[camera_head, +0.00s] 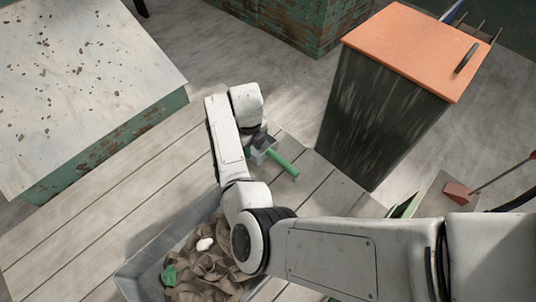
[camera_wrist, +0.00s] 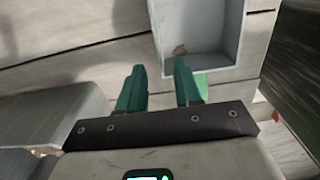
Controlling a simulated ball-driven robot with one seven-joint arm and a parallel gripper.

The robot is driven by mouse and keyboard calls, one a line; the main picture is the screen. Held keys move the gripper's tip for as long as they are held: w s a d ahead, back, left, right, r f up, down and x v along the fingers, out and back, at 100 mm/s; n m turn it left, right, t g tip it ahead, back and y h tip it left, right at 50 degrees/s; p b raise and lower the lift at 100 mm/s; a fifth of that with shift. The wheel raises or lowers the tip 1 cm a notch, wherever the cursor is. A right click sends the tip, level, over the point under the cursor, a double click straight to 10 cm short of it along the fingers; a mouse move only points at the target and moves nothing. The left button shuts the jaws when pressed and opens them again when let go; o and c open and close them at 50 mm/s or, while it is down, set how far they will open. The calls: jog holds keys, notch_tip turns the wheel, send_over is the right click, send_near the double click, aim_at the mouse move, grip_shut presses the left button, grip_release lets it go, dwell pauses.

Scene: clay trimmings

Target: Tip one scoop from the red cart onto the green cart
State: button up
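A scoop with a grey box-shaped pan and a green handle (camera_head: 283,165) lies on pale planks, partly hidden by my arm. In the wrist view its pan (camera_wrist: 225,40) holds a small brown bit, and its green handle shows beside and behind the right finger. My gripper (camera_wrist: 159,87) is open, its two teal fingers apart with only planks seen between them. In the head view my fingers cannot be made out. A grey tray (camera_head: 143,281) at the bottom holds brown clay trimmings (camera_head: 205,270), a white lump and a green lump. I cannot tell which surfaces are the red and green carts.
An orange-topped dark cabinet (camera_head: 415,48) stands at upper right. A pale-topped bench with green sides (camera_head: 85,85) and scattered crumbs is at upper left. A red-headed tool (camera_head: 457,192) lies at the right. Bare planks (camera_head: 110,225) lie left of my arm.

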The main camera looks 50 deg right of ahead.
notch_tip(320, 180, down, 5)
jog(key=shift+w+b, duration=0.1)
jog(key=shift+b, duration=1.15)
jog(key=shift+r, duration=0.1)
grip_shut()
